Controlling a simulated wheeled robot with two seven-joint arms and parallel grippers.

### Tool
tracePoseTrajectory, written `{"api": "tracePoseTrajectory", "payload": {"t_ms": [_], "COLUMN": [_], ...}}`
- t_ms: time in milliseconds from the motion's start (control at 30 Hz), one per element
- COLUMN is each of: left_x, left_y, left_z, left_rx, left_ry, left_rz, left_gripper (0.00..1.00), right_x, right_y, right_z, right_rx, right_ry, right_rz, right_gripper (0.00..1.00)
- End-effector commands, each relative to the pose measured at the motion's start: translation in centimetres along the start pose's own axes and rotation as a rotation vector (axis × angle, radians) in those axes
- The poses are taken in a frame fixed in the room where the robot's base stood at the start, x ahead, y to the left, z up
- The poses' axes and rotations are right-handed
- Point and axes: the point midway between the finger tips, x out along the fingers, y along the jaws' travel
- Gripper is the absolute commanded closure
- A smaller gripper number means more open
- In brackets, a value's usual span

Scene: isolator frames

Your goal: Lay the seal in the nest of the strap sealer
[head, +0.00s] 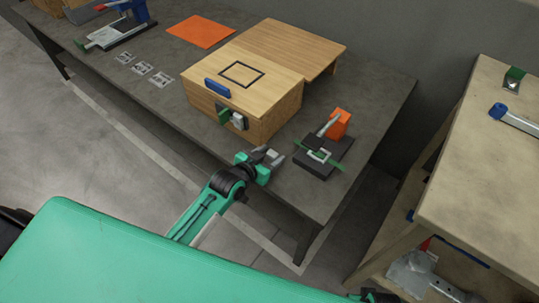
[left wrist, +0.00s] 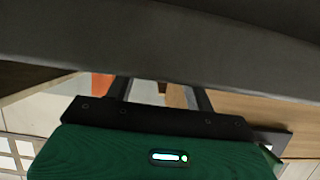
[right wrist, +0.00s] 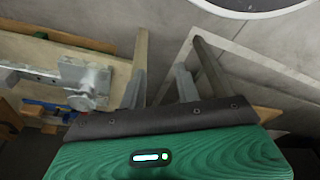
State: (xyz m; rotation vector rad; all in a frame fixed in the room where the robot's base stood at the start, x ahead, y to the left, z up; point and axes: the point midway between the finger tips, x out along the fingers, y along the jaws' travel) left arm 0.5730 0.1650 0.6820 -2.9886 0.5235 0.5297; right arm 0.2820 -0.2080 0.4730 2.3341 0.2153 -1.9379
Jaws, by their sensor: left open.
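The strap sealer appears to be the dark-based tool (head: 316,162) with an orange block and grey lever near the table's right end. A green strip and a pale square frame lie on its base; I cannot tell which part is the nest. No loose seal can be made out for certain. My left gripper (head: 273,157) is open, just left of this tool and in front of the wooden box. In the left wrist view its fingers (left wrist: 160,95) are apart and a dark surface hides their tips. My right gripper (right wrist: 172,62) is open and empty, away from the tool.
The wooden box (head: 225,108) with a blue handle and green-grey latch stands left of the tool. Several flat grey pieces (head: 142,69), an orange mat (head: 201,31) and a blue-green device (head: 115,32) lie further left. A wooden bench (head: 480,165) stands at right.

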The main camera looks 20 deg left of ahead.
Motion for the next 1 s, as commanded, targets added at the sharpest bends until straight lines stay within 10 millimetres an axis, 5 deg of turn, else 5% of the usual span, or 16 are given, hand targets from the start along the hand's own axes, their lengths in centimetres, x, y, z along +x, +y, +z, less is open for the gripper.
{"api": "tracePoseTrajectory", "payload": {"t_ms": [233,700,1000], "left_x": [-1.8,-10.3,-12.1], "left_y": [0.0,0.0,0.0], "left_z": [-0.2,-0.2,-0.2], "left_rx": [0.000,0.001,0.000], "left_ry": [-0.001,-0.002,0.000], "left_rz": [0.000,0.000,-0.001], "left_gripper": [0.46,0.46,0.46], "right_x": [0.0,2.1,2.4], "right_y": [0.0,0.1,0.1], "right_z": [-0.1,1.1,1.0], "right_rx": [-0.001,-0.004,-0.005], "right_ry": [0.009,-0.003,-0.002], "right_rz": [0.000,0.001,0.002], "right_gripper": [0.67,0.67,0.67]}}
